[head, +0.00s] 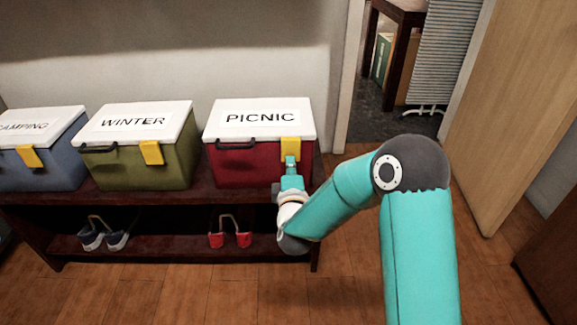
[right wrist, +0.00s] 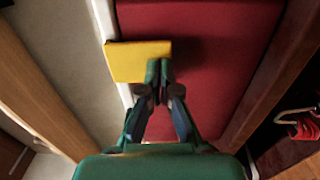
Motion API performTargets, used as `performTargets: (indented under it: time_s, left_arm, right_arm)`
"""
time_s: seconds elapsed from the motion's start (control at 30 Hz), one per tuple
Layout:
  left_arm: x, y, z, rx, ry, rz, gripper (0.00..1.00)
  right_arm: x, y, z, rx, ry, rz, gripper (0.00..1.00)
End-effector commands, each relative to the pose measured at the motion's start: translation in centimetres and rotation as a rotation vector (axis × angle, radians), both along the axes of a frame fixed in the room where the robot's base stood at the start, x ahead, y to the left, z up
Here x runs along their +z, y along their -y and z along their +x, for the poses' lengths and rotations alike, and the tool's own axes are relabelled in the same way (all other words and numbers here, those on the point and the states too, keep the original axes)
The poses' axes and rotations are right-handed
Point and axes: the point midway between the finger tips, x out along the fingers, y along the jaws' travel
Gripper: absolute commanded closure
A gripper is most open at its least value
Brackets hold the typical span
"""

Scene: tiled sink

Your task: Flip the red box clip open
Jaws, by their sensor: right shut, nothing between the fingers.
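The red box (head: 238,169) has a white lid marked PICNIC (head: 293,103) and stands at the right end of the shelf; its red front fills much of the right wrist view (right wrist: 215,60). Its yellow clip (head: 291,147) hangs from the lid over the front, and shows flat against the box in the right wrist view (right wrist: 130,62). My right gripper (head: 291,160) is shut and empty. Its fingertips (right wrist: 160,66) are at the lower edge of the clip, overlapping it in view; I cannot tell whether they touch it. My left gripper is not in view.
A green WINTER box (head: 155,171) and a blue CAMPING box (head: 62,170) stand to the left on the dark shelf (head: 150,198). Shoes (head: 230,232) sit on the lower shelf (head: 170,247). An open doorway and wooden door (head: 510,110) are at right. The floor in front is clear.

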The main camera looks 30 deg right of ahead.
Motion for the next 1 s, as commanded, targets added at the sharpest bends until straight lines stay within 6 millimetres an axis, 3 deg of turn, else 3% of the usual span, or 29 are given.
performTargets:
  time_s: [0.17, 0.57, 0.77, 1.0]
  left_arm:
    - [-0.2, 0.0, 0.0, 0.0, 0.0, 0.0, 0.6]
    - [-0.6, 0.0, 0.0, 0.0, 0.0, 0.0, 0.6]
    - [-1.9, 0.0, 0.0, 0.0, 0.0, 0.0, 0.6]
    - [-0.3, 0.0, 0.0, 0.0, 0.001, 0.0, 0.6]
  right_arm:
    - [-0.4, 0.7, 0.6, -0.004, -0.001, 0.0, 1.0]
    - [-0.7, 0.0, -0.1, -0.003, -0.001, 0.0, 1.0]
    - [-1.8, -1.8, -1.8, 0.003, -0.003, 0.001, 1.0]
    - [-2.7, -4.7, -6.6, 0.004, -0.009, -0.001, 1.0]
